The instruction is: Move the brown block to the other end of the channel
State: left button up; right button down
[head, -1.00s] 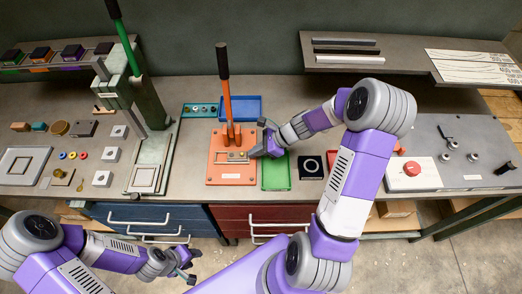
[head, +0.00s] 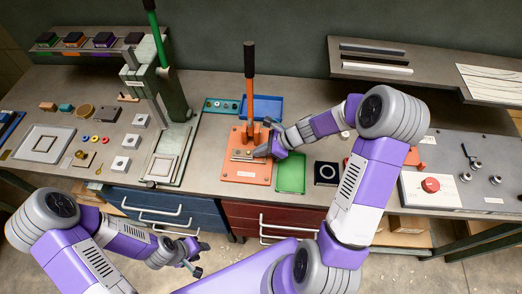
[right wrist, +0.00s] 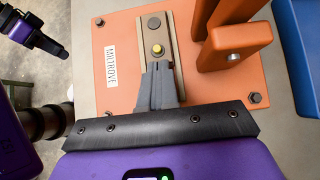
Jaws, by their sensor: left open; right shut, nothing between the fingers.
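An orange press plate (head: 235,172) carries a short channel (head: 240,156), seen close in the right wrist view with tan rails (right wrist: 145,35). A round brass knob (right wrist: 157,50) stands in the channel just beyond my right fingertips. My left gripper (head: 198,260) is open and empty, low in front of the bench.
The orange press lever with black grip (head: 249,60) rises behind the channel. A green tray (head: 291,172) lies right of the plate, a blue tray (head: 262,107) behind. A green press (head: 172,90) stands to the left.

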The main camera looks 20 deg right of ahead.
jog(key=d, duration=0.1)
jog(key=s+d, duration=0.1)
jog(key=s+d+p, duration=0.1)
jog(key=d, duration=0.1)
jog(key=shift+s+r, duration=0.1)
jog(key=shift+r, duration=0.25)
jog(key=p+v, duration=0.1)
jog(key=v, duration=0.8)
jog(key=shift+s+a, duration=0.1)
jog(key=shift+s, duration=0.05)
